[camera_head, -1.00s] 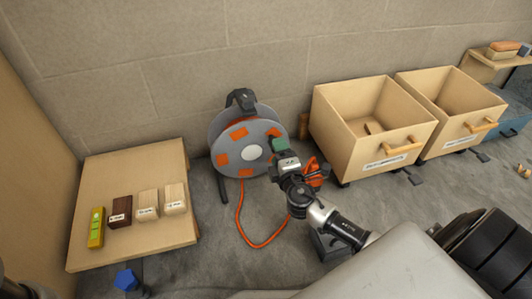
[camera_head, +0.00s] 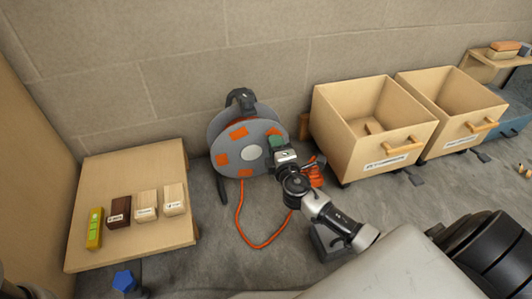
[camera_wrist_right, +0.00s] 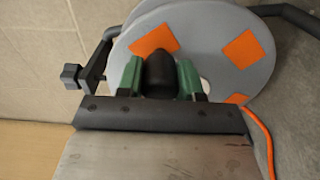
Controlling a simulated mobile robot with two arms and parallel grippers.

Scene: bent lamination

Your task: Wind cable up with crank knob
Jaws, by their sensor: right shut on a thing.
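The cable reel (camera_head: 248,152) stands on the floor by the wall, a grey disc with orange patches and a pale hub. It also shows in the right wrist view (camera_wrist_right: 222,30). The orange cable (camera_head: 240,215) hangs from the reel and loops over the floor. My right gripper (camera_head: 279,146) is at the right side of the disc. In the right wrist view its green fingers (camera_wrist_right: 161,78) are shut on the black crank knob (camera_wrist_right: 161,75), one finger on each side. The head view hides the knob behind the gripper. My left gripper is not in view.
Two wooden bins with handles, a nearer one (camera_head: 352,150) and a farther one (camera_head: 455,125), stand to the right. A low wooden board (camera_head: 130,170) with several small blocks lies to the left. A blue knob-like piece (camera_head: 124,280) is at the bottom left.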

